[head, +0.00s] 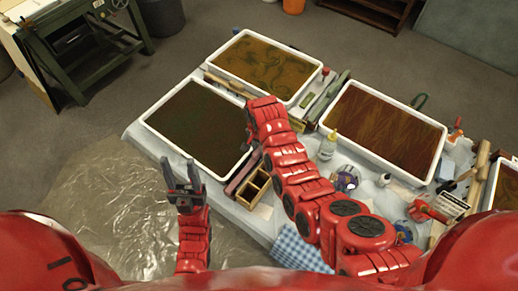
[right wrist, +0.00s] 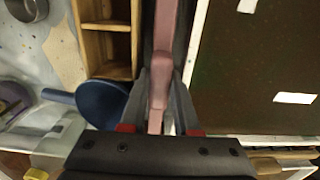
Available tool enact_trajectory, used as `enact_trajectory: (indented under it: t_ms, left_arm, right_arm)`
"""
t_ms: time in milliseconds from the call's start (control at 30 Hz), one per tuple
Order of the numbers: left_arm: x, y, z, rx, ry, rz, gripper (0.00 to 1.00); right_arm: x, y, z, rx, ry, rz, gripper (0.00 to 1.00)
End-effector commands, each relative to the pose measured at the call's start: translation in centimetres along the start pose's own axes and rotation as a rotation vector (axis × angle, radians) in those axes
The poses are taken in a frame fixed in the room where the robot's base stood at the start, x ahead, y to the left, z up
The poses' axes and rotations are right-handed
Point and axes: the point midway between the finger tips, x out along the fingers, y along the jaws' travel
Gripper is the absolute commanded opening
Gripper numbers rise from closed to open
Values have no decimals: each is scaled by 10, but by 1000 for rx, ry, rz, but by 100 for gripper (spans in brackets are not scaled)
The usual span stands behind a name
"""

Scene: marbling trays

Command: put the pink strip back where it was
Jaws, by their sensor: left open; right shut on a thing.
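The pink strip (right wrist: 163,40) runs lengthwise between the fingers of my right gripper (right wrist: 160,95) in the right wrist view. The gripper is shut on it near one end. A dark band lies alongside or under the strip; I cannot tell whether they touch. In the head view a pinkish strip (head: 243,172) shows between the front dark tray (head: 172,153) and the small wooden compartment box (head: 252,188); my right arm hides the jaws there. My left gripper (head: 180,168) is open and empty, off the table's front left edge.
Two more trays stand behind, an amber one (head: 226,53) and a brown one (head: 352,88). A bottle (head: 328,145) and several tools crowd the table right of my right arm. A blue round thing (right wrist: 100,100) sits near the right jaws. Clear plastic sheeting (head: 110,215) covers the floor at left.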

Motion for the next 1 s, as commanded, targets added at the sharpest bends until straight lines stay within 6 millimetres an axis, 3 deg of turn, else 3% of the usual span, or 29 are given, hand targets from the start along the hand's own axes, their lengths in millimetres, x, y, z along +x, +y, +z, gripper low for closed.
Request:
enact_trajectory:
  t_ms: [67, 100, 267, 733, 900, 1000]
  left_arm:
    - [-4, 0, 1, 0, 0, 0, 50]
    - [-4, 0, 1, 0, 0, 0, 50]
    - [-3, 0, 0, 0, 0, 0, 50]
    - [-2, 0, 0, 0, 0, 0, 50]
    - [7, 0, -1, 0, 0, 0, 50]
    - [-4, 0, 1, 0, 0, 0, 50]
  right_arm:
    - [4, 0, 0, 0, 0, 0, 0]
    - [4, 0, 0, 0, 0, 0, 33]
    - [3, 0, 0, 0, 0, 0, 60]
    - [3, 2, 0, 1, -1, 4, 60]
    - [1, 2, 0, 1, -2, 6, 60]
    - [-2, 1, -1, 1, 1, 4, 60]
